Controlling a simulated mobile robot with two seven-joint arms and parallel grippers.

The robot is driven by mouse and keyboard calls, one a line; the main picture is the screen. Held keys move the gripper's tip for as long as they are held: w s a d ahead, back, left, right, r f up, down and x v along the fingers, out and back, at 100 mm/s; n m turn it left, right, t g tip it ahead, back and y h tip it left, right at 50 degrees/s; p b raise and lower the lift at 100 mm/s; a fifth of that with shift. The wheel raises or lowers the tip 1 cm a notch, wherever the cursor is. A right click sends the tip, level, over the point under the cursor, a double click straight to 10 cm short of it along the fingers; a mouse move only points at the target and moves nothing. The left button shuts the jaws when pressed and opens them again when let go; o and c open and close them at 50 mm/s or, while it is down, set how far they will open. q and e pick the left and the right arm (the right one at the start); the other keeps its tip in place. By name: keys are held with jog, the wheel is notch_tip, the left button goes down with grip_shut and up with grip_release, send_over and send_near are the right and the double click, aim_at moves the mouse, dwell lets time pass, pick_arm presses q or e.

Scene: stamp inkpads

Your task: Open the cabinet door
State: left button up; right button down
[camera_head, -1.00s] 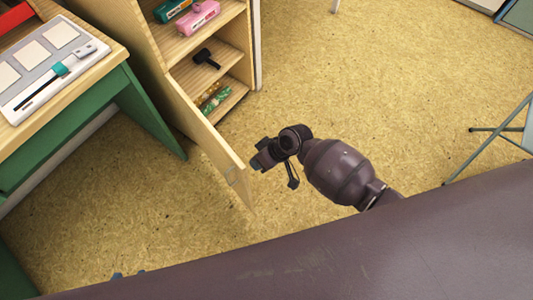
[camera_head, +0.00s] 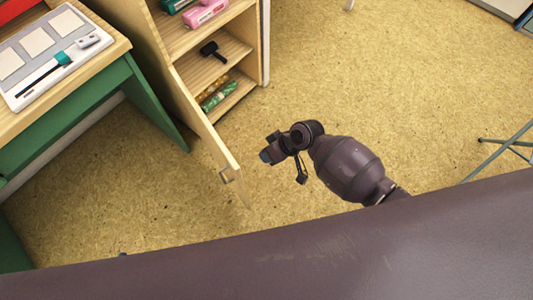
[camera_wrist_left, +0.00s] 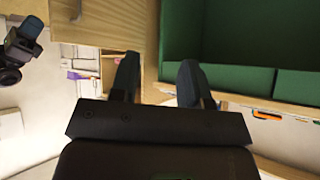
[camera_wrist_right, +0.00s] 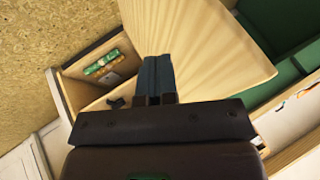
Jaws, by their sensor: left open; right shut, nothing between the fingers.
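The pale wooden cabinet door (camera_head: 207,128) stands swung out from the cabinet (camera_head: 250,42), so the shelves show. A small handle (camera_head: 228,175) sits near the door's free edge. My right gripper (camera_head: 266,156) is shut and empty, on the open-shelf side of the door, with a gap to it in the head view. In the right wrist view its fingers (camera_wrist_right: 157,75) show in front of the door panel (camera_wrist_right: 205,40).
The shelves hold a pink item (camera_head: 206,12), a black stamp-like object (camera_head: 213,51) and green rolls (camera_head: 217,95). A green desk (camera_head: 155,105) with a paper trimmer (camera_head: 42,55) stands left of the door. Metal legs (camera_head: 500,148) stand at right. Floor (camera_head: 400,80) is clear between.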

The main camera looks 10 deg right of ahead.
jog(key=p+v, duration=0.2)
jog(key=v, duration=0.7)
jog(key=shift+s+r+p, duration=0.2)
jog(key=shift+r+p, duration=0.1)
jog(key=shift+r, duration=0.05)
jog(key=shift+d, duration=0.1)
